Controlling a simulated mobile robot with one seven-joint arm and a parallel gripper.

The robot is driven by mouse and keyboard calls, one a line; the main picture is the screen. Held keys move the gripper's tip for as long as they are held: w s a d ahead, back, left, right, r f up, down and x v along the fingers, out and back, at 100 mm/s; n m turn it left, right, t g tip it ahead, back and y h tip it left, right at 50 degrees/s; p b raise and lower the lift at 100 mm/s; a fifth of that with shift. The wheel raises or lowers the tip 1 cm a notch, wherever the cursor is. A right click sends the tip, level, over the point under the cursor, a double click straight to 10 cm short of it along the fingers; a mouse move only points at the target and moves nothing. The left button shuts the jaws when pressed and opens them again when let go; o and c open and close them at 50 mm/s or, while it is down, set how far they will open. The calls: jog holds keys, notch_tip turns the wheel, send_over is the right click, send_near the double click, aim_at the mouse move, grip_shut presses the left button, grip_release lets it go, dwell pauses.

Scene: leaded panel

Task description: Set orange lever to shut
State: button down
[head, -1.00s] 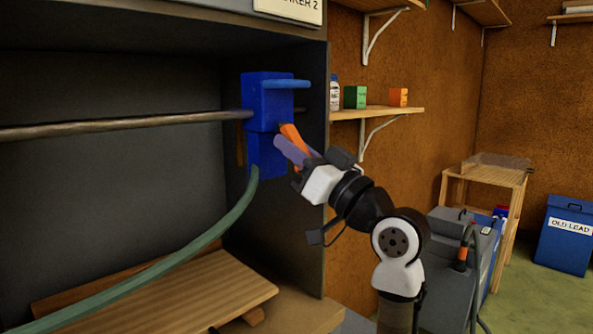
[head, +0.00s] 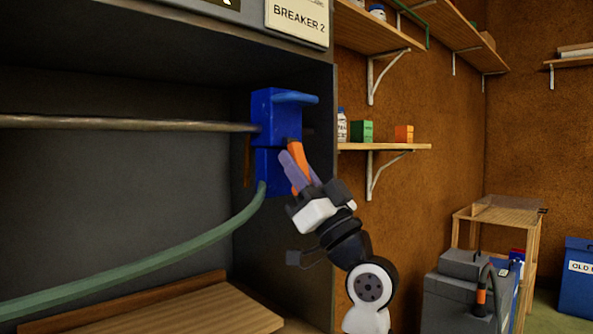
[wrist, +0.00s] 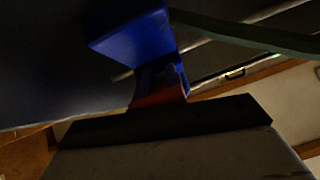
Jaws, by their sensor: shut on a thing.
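The orange lever (head: 297,164) sits at the front of a blue valve block (head: 274,118), tilted, with its upper end against the block. My gripper (head: 296,169) is shut on the orange lever, with its purple fingers along it. In the wrist view the lever (wrist: 160,88) shows as a dark red-orange piece between the blue body (wrist: 135,40) and my gripper. A blue handle (head: 296,97) sticks out to the right at the top of the block. The far side of the lever is hidden.
A metal pipe (head: 120,123) runs left from the block, and a green hose (head: 150,262) curves down from it. A wooden board (head: 190,312) lies below. A shelf (head: 385,147) with small containers is on the wall to the right.

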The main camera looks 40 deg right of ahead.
jog(key=c, duration=1.4)
grip_release()
jog(key=b+v, duration=0.3)
jog(key=v, duration=1.1)
